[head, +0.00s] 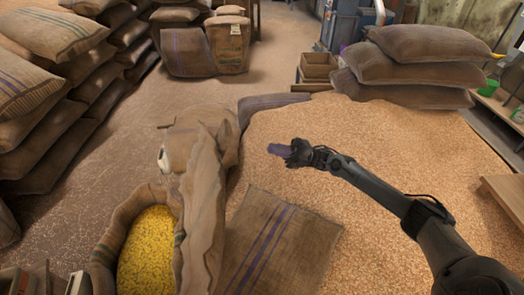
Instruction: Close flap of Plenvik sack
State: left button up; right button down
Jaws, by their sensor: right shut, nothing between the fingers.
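An open burlap sack (127,212) stands at the lower left, full of yellow grain (147,250). A tall fold of burlap, seemingly its flap (205,205), stands up along its right side, so the mouth is uncovered. No Plenvik name is readable, so I cannot tell for certain which sack bears it. My right gripper (283,150) is shut and empty, with purplish fingers pointing left. It is above the loose grain, to the right of the raised burlap and apart from it. My left gripper is not in view.
A flat burlap piece with purple stripes (282,243) lies right of the open sack. A large heap of loose grain (400,150) fills the middle right. Stacked full sacks stand at the left (40,145) and back right (420,70). Bare floor (215,95) lies between.

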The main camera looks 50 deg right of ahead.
jog(key=b+x, duration=0.1)
jog(key=x, duration=1.2)
jog(key=shift+a+r, duration=0.1)
